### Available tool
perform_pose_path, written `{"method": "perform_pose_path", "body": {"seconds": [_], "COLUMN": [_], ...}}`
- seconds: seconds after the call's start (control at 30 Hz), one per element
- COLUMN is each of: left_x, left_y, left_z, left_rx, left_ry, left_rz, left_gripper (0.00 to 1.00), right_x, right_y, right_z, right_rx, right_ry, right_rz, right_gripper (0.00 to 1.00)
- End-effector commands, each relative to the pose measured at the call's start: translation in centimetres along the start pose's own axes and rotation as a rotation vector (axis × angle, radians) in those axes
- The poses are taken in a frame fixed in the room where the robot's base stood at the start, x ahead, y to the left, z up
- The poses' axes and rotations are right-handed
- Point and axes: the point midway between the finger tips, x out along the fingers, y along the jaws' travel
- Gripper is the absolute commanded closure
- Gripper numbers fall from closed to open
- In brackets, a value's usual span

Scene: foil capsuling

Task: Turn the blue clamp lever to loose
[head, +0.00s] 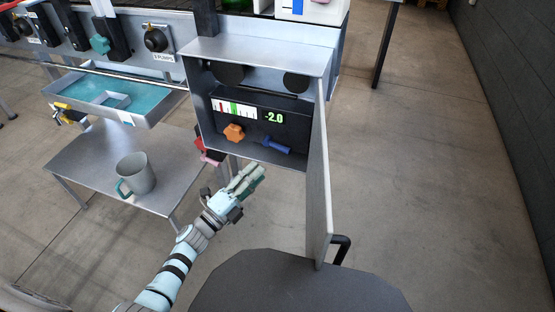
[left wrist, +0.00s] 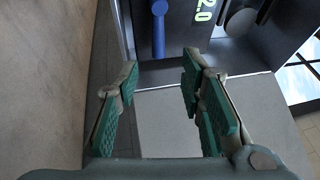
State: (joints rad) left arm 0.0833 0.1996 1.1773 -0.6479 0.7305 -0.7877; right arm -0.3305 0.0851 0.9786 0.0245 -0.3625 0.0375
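The blue clamp lever (head: 275,145) sits at the lower right of a dark panel inside an open metal cabinet. In the left wrist view the lever (left wrist: 159,32) hangs ahead of my fingers, with a round blue hub at its top. My left gripper (head: 255,175) is just below and in front of the cabinet opening, apart from the lever. In the left wrist view its green-padded fingers (left wrist: 160,85) are spread with nothing between them. My right gripper is not in view.
The open cabinet door (head: 319,190) stands to the right. A grey mug (head: 142,179) stands on a metal table (head: 85,165) at left, below a blue-lined tray (head: 155,112).

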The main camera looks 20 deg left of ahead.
Motion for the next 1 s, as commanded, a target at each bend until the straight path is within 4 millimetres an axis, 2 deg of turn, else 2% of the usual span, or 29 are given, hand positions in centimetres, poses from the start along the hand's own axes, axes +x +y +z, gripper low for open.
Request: {"method": "perform_pose_path", "body": {"seconds": [0.1, 0.3, 0.5, 0.73, 0.77, 0.9, 1.0], "left_x": [3.5, 7.8, 9.4, 9.6, 9.6, 9.6, 9.5], "left_y": [0.2, 0.3, 0.2, 0.2, 0.2, 0.2, 0.2], "left_z": [0.0, 0.1, 0.1, 0.1, 0.1, 0.1, 0.1], "left_rx": [-0.002, -0.006, -0.005, -0.006, -0.006, -0.006, -0.006], "left_ry": [-0.002, -0.003, -0.003, -0.003, -0.003, -0.003, -0.003], "left_rz": [-0.003, 0.001, 0.003, 0.004, 0.004, 0.004, 0.004], "left_gripper": [0.65, 0.65, 0.65, 0.65, 0.66, 0.89, 1.00], "right_x": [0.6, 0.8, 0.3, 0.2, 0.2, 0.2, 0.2], "right_y": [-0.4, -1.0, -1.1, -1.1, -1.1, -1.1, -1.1], "right_z": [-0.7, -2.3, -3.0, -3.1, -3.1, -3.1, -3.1], "right_rx": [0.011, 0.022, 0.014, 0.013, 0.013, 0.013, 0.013], "right_ry": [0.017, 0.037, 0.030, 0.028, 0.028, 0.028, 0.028], "right_rz": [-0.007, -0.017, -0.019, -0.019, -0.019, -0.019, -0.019], "right_gripper": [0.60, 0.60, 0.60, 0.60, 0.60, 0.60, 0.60]}}
